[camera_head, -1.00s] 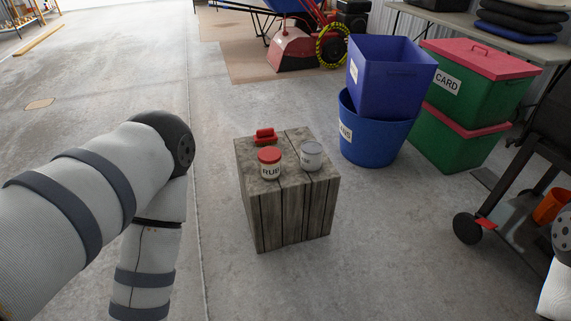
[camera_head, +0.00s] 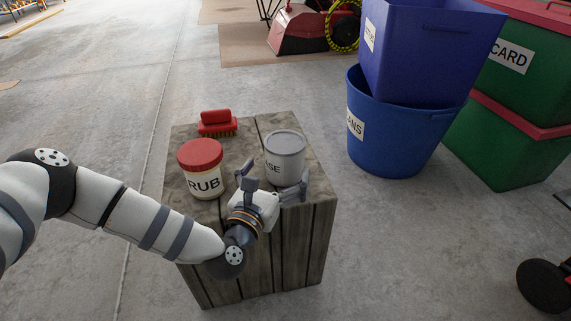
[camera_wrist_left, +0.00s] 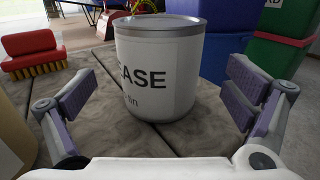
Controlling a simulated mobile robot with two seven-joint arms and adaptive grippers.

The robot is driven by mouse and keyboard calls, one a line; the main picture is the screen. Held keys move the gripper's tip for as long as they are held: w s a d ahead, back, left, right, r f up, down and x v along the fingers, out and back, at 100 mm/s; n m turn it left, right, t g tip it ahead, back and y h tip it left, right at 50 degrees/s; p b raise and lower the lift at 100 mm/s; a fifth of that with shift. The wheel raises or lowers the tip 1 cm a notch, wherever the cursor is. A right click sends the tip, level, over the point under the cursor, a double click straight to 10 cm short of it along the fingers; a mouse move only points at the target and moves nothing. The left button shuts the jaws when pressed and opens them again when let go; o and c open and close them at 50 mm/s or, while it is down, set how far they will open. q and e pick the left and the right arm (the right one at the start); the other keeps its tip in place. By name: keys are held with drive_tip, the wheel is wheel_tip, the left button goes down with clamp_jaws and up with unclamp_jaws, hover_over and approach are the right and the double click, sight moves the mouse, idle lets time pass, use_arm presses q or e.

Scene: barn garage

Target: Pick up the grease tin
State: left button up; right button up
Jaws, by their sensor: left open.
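The grease tin (camera_head: 286,158) is a light grey can with a grey lid and black lettering, partly reading "ASE". It stands upright on a wooden crate (camera_head: 309,243). My left gripper (camera_head: 272,188) is open at the near side of the tin, its fingers pointing toward it. In the left wrist view the tin (camera_wrist_left: 160,70) stands upright ahead, centred between the two spread finger pads, beyond the palm. Neither finger visibly grips it. My right gripper is not in view.
A red-lidded jar labelled "RUB" (camera_head: 202,172) stands close left of the tin. A red brush (camera_head: 217,123) lies behind that jar. A blue bin (camera_head: 399,135) stands on the floor to the right, with green boxes (camera_head: 511,135) beyond it.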

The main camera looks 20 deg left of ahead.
use_arm(q)
drive_tip(key=w, duration=0.2)
drive_tip(key=w+f+b, duration=0.1)
drive_tip(key=w, duration=0.1)
drive_tip(key=shift+w+b, duration=0.3)
drive_tip(key=shift+w, duration=0.05)
drive_tip(key=shift+w+r, duration=0.2)
drive_tip(key=shift+w, duration=0.25)
drive_tip(key=shift+r, duration=0.1)
drive_tip(key=c, duration=1.6)
